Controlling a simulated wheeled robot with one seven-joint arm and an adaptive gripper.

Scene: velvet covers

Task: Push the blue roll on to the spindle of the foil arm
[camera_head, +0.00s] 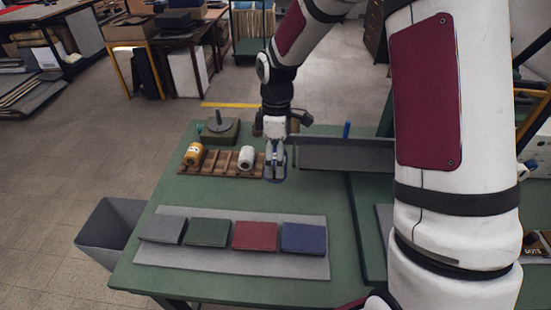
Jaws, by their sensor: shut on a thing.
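My gripper (275,169) hangs over the green table, just right of the wooden rack. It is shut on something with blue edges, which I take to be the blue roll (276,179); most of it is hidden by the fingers. A green block with an upright grey pin (219,121) stands at the table's back left; it may be the foil arm's spindle, but I cannot tell. The pin is bare and apart from my gripper.
The wooden rack (217,166) holds a yellow roll (194,154) and a white roll (247,158). A dark grey trough (340,155) lies right of my gripper, with a small blue upright piece (347,130) behind it. Grey, green, red and blue covers lie on a grey mat (200,268) in front.

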